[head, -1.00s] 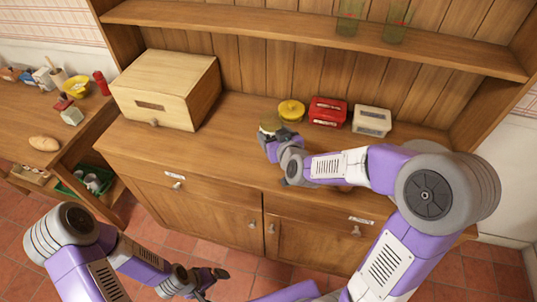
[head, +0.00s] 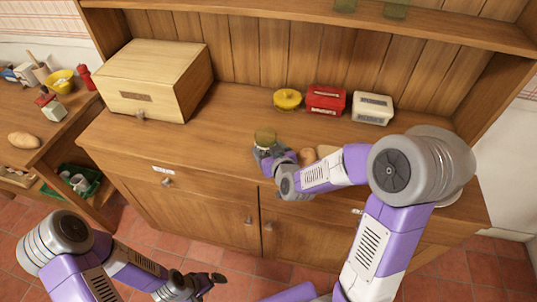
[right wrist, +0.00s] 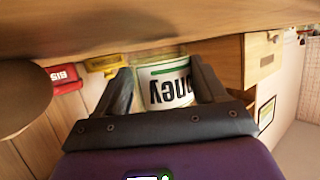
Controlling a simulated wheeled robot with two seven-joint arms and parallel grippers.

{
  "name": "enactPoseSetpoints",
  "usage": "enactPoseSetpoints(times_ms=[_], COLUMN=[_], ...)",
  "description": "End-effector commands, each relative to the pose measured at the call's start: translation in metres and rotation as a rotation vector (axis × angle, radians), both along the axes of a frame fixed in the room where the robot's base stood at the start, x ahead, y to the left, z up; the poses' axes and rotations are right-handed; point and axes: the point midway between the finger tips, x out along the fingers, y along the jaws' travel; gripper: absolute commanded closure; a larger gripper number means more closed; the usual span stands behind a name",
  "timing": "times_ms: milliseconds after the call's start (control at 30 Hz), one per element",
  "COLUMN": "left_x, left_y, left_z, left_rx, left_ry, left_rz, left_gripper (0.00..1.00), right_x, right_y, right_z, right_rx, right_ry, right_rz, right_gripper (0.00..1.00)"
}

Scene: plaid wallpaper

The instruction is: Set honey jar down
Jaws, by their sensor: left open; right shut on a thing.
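The honey jar (right wrist: 168,88) has a white label with dark letters and a green band in the right wrist view. In the head view only its yellowish-green top (head: 265,136) shows clearly. My right gripper (right wrist: 163,86) is shut around the jar's sides, one finger on each side. In the head view the right gripper (head: 268,154) is over the front middle of the wooden counter (head: 225,125). I cannot tell whether the jar's base touches the counter. My left gripper (head: 217,280) is open and empty, low in front of the cabinet.
A wooden bread box (head: 153,80) is at the left. Round brownish things (head: 307,156) are partly hidden by my right arm. Counter between bread box and jar is clear.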

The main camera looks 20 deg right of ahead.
Motion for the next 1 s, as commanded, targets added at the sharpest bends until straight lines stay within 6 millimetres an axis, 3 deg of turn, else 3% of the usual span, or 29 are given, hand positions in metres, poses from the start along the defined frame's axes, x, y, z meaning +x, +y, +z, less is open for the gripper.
enactPoseSetpoints(times_ms=[67, 467, 500, 667, 1000], left_x=[0.0, 0.0001, 0.0, 0.0, 0.0001], left_y=[0.0, 0.0, 0.0001, 0.0001, 0.0001], left_z=[-0.0056, -0.0099, -0.0095, -0.0087, -0.0055], left_rx=[0.0, 0.0, 0.0, 0.0, 0.0], left_ry=[0.0, 0.0, 0.0, 0.0, 0.0], left_rz=[0.0, 0.0, 0.0, 0.0, 0.0], left_gripper=[0.0, 0.0, 0.0, 0.0, 0.0], right_x=[0.0, 0.0003, 0.0, 0.0, 0.0], right_y=[0.0003, 0.0002, 0.0001, 0.0, 0.0001], right_z=[-0.0111, -0.0141, -0.0142, -0.0133, -0.0105], right_rx=[0.001, 0.0, 0.001, 0.001, 0.001], right_ry=[0.0, -0.003, -0.001, -0.001, -0.001], right_rz=[0.001, 0.0, 0.0, 0.0, 0.0], right_gripper=[0.88, 0.88, 0.27, 0.04, 0.04])
